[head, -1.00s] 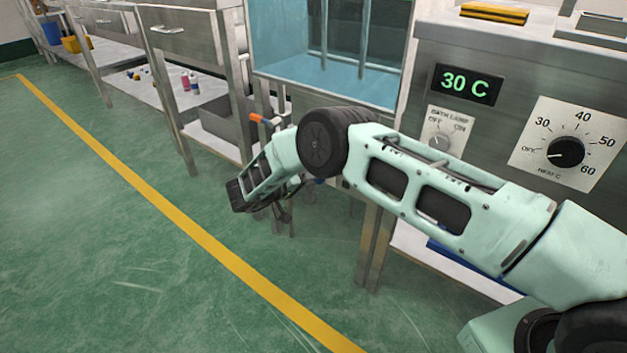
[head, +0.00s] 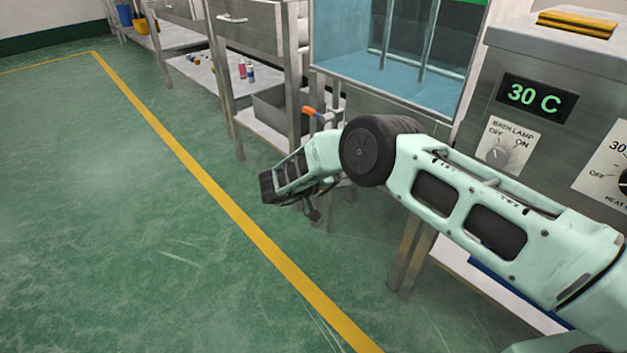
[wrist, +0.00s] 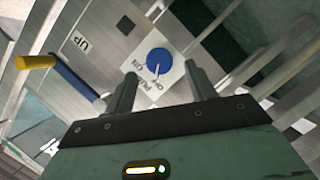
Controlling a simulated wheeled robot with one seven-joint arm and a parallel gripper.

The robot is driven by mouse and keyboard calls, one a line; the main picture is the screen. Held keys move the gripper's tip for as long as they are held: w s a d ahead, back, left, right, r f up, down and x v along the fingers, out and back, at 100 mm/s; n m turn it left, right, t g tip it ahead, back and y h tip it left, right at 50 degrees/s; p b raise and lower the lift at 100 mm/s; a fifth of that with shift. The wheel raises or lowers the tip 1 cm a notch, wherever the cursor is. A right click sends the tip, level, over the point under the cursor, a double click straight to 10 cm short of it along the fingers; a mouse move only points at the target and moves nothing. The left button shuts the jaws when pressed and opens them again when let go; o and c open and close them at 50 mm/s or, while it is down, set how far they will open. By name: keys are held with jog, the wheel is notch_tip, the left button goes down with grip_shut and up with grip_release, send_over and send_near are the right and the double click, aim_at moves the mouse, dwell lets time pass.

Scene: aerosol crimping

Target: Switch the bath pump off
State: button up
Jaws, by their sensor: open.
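The pump knob (wrist: 158,62) is round and blue and sits on a white plate (wrist: 172,82) in the wrist view. The plate's lettering appears upside down, with "PUMP" and "ON" partly legible. A white mark shows on the knob's lower part, but I cannot tell its setting for sure. My gripper (wrist: 161,77) is open, with its two dark fingers on either side of the knob in the picture. The gap in depth cannot be told, and nothing is between the fingers. In the head view my arm reaches left beside the bath, and the knob is hidden there.
A lever with a yellow end (wrist: 36,62) and blue shaft is at left in the wrist view, near an "UP" label. The heater panel with a 30 C display (head: 536,97) and bath lamp switch (head: 499,153) stands right. The green floor (head: 130,230) at left is clear.

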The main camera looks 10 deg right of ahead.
jog(key=v, duration=1.3)
jog(key=shift+a, duration=0.3)
jog(key=shift+s+r, duration=0.1)
jog(key=shift+r, duration=0.05)
